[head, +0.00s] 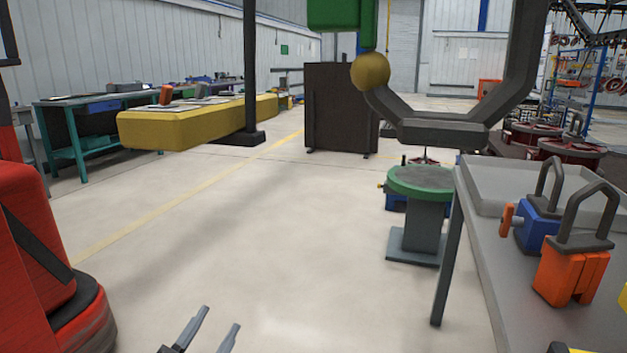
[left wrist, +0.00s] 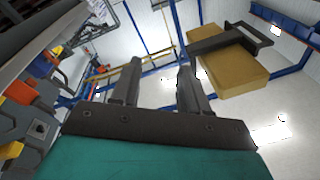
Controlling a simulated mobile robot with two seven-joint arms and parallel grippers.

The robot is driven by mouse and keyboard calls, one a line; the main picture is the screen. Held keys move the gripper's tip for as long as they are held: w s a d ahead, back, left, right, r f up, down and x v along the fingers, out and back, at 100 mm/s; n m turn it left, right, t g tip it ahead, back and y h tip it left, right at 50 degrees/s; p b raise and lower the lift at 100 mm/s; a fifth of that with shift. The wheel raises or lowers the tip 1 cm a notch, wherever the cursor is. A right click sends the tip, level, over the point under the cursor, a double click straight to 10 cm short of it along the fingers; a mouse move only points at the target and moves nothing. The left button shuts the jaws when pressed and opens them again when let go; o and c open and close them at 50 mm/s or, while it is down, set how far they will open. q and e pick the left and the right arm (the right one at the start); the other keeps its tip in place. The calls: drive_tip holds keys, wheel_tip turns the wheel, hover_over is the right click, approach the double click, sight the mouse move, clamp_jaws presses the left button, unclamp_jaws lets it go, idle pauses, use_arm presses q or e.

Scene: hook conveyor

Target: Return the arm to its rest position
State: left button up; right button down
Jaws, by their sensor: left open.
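My left gripper (head: 208,332) shows at the bottom of the head view, its two fingers apart with nothing between them. It is over bare floor, left of the grey table. In the left wrist view the same gripper (left wrist: 158,85) points up toward the ceiling and walls, its jaws open and empty. My right gripper is not clearly seen in either view.
A grey table (head: 485,255) on the right holds an orange block with a loop (head: 572,275) and a blue one (head: 537,228). A dark hook (head: 445,130) hangs above a green-topped stand (head: 432,182). A yellow beam (head: 190,122) is at left. The middle floor is clear.

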use_arm(q)
drive_tip(key=s+d+f+n+g+y+p, duration=0.1)
drive_tip(key=s+f+n+g, duration=0.25)
drive_tip(key=s+f, duration=0.4)
drive_tip(key=s+d+f+n+g, duration=0.1)
drive_tip(key=s+f+n+g, duration=0.3)
drive_tip(key=f, duration=0.6)
drive_tip(key=s+a+r+y+p, duration=0.1)
drive_tip(key=a+r+p, duration=0.1)
drive_tip(key=r+p, duration=0.5)
drive_tip(key=s+a+r+m+p, duration=0.1)
drive_tip(key=r+p, duration=0.6)
drive_tip(key=p, duration=0.7)
drive_tip(key=shift+s+a+g+y, duration=0.3)
drive_tip(key=shift+a+g+y, duration=0.15)
drive_tip(key=shift+a, duration=0.45)
use_arm(e)
drive_tip(key=s+d+r+h, duration=0.1)
drive_tip(key=d+r, duration=0.1)
drive_tip(key=r, duration=0.5)
drive_tip(key=s+d+r, duration=0.1)
drive_tip(key=d+r, duration=0.1)
drive_tip(key=r, duration=0.5)
drive_tip(key=shift+s+d+r+h, duration=0.2)
drive_tip(key=shift+d+h, duration=0.1)
drive_tip(key=shift+h, duration=0.1)
